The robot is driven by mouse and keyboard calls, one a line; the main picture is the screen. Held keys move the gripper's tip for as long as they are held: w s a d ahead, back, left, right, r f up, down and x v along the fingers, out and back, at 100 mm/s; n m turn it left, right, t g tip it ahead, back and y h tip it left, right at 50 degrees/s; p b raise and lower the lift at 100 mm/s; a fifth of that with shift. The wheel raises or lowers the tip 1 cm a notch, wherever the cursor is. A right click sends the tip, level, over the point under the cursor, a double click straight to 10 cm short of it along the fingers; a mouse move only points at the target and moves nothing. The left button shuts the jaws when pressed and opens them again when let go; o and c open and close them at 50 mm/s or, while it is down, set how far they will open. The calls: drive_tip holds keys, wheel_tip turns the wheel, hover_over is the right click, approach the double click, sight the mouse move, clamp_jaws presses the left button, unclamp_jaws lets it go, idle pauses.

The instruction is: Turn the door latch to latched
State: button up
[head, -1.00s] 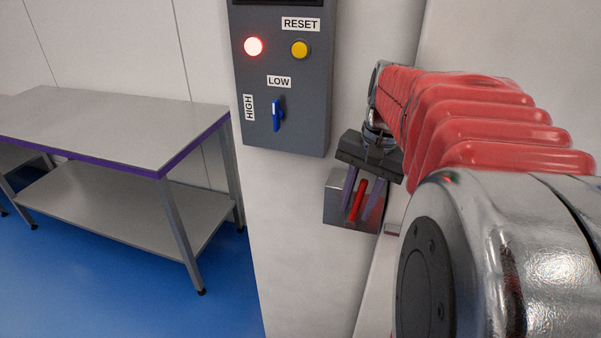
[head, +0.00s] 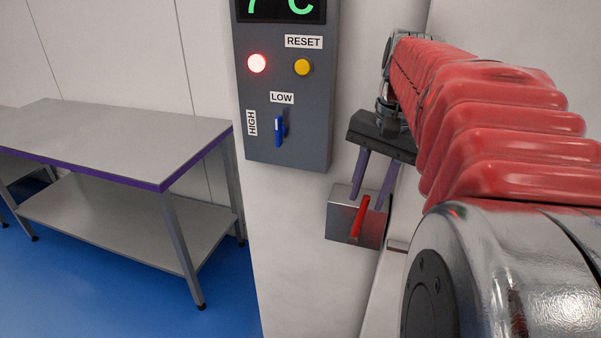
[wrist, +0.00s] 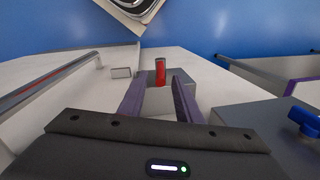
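The door latch is a red handle (head: 359,217) on a grey metal box (head: 340,225) fixed to the pale wall, below the control panel. In the head view the handle stands tilted, its top leaning right. My gripper (head: 369,197) is open just above the handle, its two purple fingers apart. In the wrist view the red handle (wrist: 160,72) shows beyond the gap between the fingers (wrist: 160,84), with nothing gripped. The fingers appear clear of the handle, though the exact depth between them is hard to tell.
A dark control panel (head: 290,115) with a blue switch (head: 280,128), a lit red lamp (head: 257,63) and a yellow button (head: 303,67) is on the wall above left. A steel table (head: 110,140) stands at left. Blue floor lies open in front of it.

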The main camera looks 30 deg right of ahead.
drive_tip(key=shift+a, duration=0.15)
drive_tip(key=shift+c, duration=1.4)
drive_tip(key=shift+w+a, duration=0.1)
drive_tip(key=shift+a, duration=0.2)
drive_tip(key=shift+c, duration=0.9)
drive_tip(key=a+f+n, duration=0.1)
drive_tip(key=a, duration=0.2)
drive_tip(key=a+f+n+t, duration=0.1)
drive_tip(key=a+n, duration=0.1)
drive_tip(key=a, duration=0.2)
drive_tip(key=a+f+n+h, duration=0.1)
drive_tip(key=a+n, duration=0.1)
drive_tip(key=a, duration=0.2)
drive_tip(key=shift+s+f+t, duration=0.25)
drive_tip(key=shift+t, duration=0.15)
clamp_jaws()
drive_tip(key=s+a+f+n+t, duration=0.2)
drive_tip(key=s+a+f+n, duration=0.2)
drive_tip(key=a, duration=0.6)
wheel_tip(320, 180, down, 3)
drive_tip(key=n, duration=0.2)
drive_tip(key=shift+a+r+n+t, duration=0.2)
drive_tip(key=shift+a+n+t, duration=0.15)
drive_tip(key=shift+n+t, duration=0.05)
